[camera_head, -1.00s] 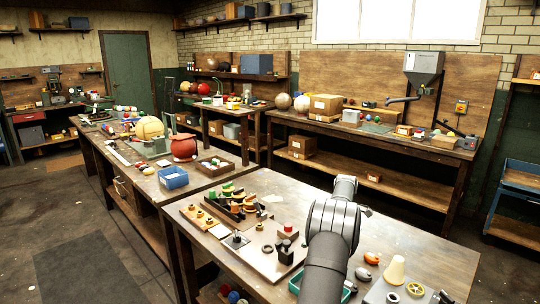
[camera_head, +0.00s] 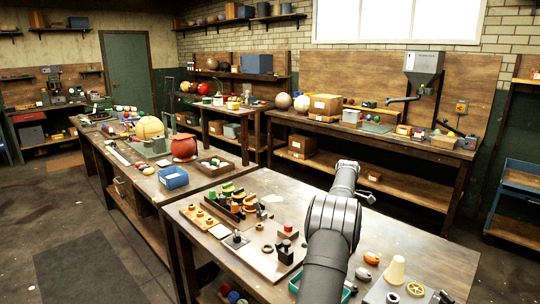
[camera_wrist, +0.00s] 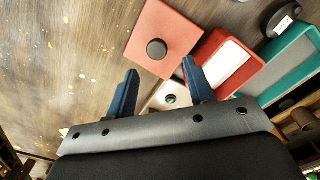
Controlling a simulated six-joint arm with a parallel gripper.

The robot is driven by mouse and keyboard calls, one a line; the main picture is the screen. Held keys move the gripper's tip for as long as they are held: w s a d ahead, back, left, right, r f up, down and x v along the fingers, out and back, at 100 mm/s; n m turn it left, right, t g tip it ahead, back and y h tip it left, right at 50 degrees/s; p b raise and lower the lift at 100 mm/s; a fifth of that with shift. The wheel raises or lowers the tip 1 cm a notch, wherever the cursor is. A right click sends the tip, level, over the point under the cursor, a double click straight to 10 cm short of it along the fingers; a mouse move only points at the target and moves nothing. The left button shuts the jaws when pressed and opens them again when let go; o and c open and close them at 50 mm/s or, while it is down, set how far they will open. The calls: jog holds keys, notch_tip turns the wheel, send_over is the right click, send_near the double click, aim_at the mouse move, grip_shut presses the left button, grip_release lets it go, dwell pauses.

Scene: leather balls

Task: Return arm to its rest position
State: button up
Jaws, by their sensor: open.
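My arm reaches over the near workbench (camera_head: 410,243) in the head view, its dark grey links rising from the bottom edge. In the head view the arm hides most of my gripper. In the wrist view my gripper (camera_wrist: 160,67) shows as two blue fingers set wide apart. Nothing is held between them. Below and past the fingers lie a pinkish-red square block with a black knob (camera_wrist: 160,30), a red box with a white label (camera_wrist: 207,47), and a pale square piece with a green dot (camera_wrist: 157,101).
A teal box (camera_wrist: 291,66) and a black round thing (camera_wrist: 281,17) lie at the wrist view's right. Left of my arm are a board with small parts (camera_head: 262,262) and a blue bin (camera_head: 172,181). A cream cone (camera_head: 395,270) stands to the right.

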notch_tip(320, 180, down, 6)
jog(key=shift+r, duration=0.25)
notch_tip(320, 180, up, 5)
jog(key=shift+f, duration=0.1)
jog(key=s+d+r, duration=0.7)
jog(key=s, duration=0.2)
jog(key=s+a+r, duration=0.3)
jog(key=s+a, duration=0.3)
jog(key=s, duration=0.3)
jog(key=w+a+f, duration=0.7)
jog(key=w+f, duration=0.1)
jog(key=w, duration=0.1)
jog(key=shift+a+f, duration=0.2)
